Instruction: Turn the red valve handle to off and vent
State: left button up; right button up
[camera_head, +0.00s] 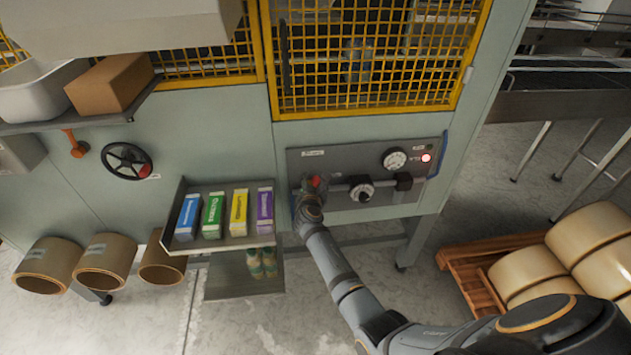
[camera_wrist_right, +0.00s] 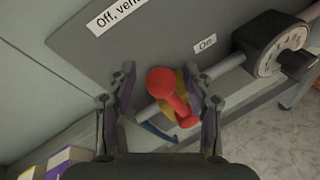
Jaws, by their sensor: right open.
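The red valve handle (camera_head: 317,182) sits on the left part of the grey pneumatic panel (camera_head: 340,193), largely hidden by my right gripper in the head view. In the right wrist view the red handle (camera_wrist_right: 172,95) has a round knob and an arm slanting down to the right, in front of a pipe. My right gripper (camera_wrist_right: 168,103) is open, with one finger on each side of the handle and visible gaps to it. The label "Off, ven..." (camera_wrist_right: 115,14) is above the handle and an "On" label (camera_wrist_right: 205,43) is to its right. My left gripper is not in view.
A tray (camera_head: 222,244) of coloured cartons is left of my gripper. A pallet (camera_head: 463,265) with rolls stands at right.

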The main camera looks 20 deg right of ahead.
notch_tip(320, 180, up, 10)
dwell(0.5)
